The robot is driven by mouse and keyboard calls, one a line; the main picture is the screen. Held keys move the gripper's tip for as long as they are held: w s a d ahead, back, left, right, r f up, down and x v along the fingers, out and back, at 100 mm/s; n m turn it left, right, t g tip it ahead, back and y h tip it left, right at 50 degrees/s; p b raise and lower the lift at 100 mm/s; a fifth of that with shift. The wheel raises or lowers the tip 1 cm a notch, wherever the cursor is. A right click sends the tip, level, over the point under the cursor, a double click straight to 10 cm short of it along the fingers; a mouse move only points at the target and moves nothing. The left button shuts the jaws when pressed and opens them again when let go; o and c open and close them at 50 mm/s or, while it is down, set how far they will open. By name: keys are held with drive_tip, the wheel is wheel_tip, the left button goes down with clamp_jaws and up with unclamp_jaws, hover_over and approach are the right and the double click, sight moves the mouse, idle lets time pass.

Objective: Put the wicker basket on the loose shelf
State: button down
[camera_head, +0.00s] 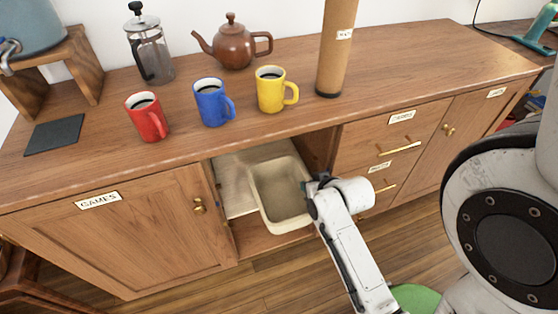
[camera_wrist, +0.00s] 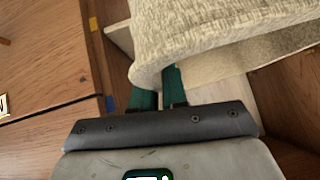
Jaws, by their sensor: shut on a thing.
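The wicker basket (camera_head: 283,199) is a pale beige, open-topped, rounded bin and looks empty. It is upright or nearly so, at the open cabinet bay, partly over a pale board (camera_head: 233,176) that looks like the loose shelf. My gripper (camera_head: 313,190) is at the basket's right side in the head view. In the wrist view, the green fingers of my gripper (camera_wrist: 158,88) are shut on the woven basket's rim (camera_wrist: 190,62), which hides their tips. Pale board (camera_wrist: 212,92) shows below the basket there. I cannot tell whether the basket touches the board.
The wooden cabinet's GAMES door (camera_head: 130,225) is shut left of the bay, with drawers (camera_head: 385,150) to the right. On top stand red (camera_head: 147,120), blue (camera_head: 209,104) and yellow mugs (camera_head: 271,91), a teapot (camera_head: 232,46), a French press (camera_head: 152,58) and a tube (camera_head: 336,50).

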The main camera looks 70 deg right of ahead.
sight(288, 159)
drive_tip(key=w+d, duration=0.3)
drive_tip(key=w+d+b, duration=0.1)
drive_tip(key=w+d, duration=0.2)
drive_tip(key=w, duration=0.1)
drive_tip(key=shift+w+d, duration=0.25)
drive_tip(key=shift+d, duration=0.05)
drive_tip(key=w+d+b, duration=0.1)
drive_tip(key=w+d, duration=0.1)
drive_tip(key=shift+w+d, duration=0.3)
drive_tip(key=shift+w, duration=0.1)
drive_tip(key=shift+a+f, duration=0.1)
drive_tip(key=shift+f, duration=0.6)
drive_tip(key=shift+f+b, duration=0.1)
drive_tip(key=shift+b, duration=0.2)
drive_tip(key=c, duration=1.2)
unclamp_jaws()
drive_tip(key=shift+s, duration=0.1)
drive_tip(key=shift+o, duration=0.2)
